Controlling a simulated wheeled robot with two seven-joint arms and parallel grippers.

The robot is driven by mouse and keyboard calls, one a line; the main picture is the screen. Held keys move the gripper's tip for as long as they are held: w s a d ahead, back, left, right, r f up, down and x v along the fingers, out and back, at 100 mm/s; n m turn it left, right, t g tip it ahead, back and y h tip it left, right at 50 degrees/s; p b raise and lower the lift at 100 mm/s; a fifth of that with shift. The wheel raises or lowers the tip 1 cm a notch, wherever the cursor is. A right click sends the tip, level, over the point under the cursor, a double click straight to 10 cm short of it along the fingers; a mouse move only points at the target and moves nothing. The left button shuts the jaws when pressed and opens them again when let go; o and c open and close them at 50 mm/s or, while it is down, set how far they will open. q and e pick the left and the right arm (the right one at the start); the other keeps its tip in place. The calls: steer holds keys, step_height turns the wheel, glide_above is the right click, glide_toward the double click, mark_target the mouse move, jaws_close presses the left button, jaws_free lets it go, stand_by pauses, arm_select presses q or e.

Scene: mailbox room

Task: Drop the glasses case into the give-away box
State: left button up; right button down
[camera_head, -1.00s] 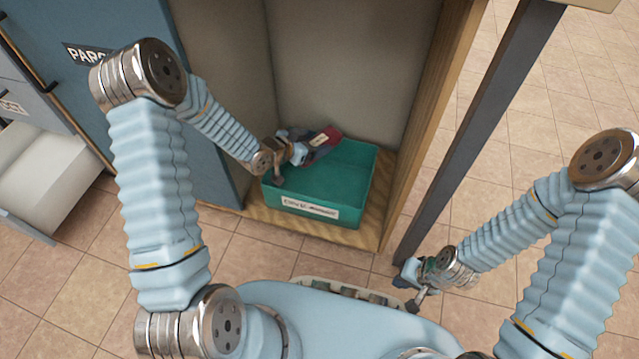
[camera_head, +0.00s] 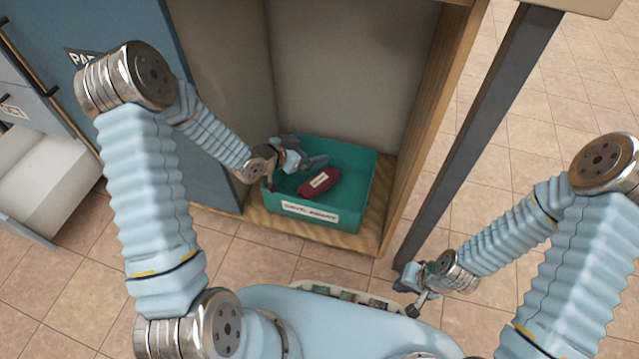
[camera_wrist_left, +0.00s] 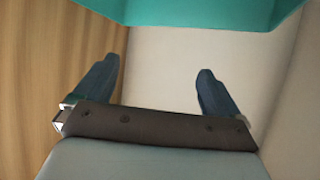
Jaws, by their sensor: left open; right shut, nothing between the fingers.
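The dark red glasses case (camera_head: 319,182), with a pale label on it, lies inside the teal give-away box (camera_head: 308,213). The box stands on the floor of the wooden cubby, and its front carries a white label. My right gripper (camera_head: 406,285) is shut and empty, low over the floor at the right.
The wooden cubby's right side wall (camera_head: 428,130) stands close to the box. A dark post (camera_head: 480,135) stands between the cubby and my right arm. A blue parcel door (camera_head: 205,130) is on the left. The tiled floor in front is clear.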

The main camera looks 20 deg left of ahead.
arm_select(q)
steer(key=p+v, duration=0.2)
steer(key=v, duration=0.9)
steer(key=shift+a, duration=0.1)
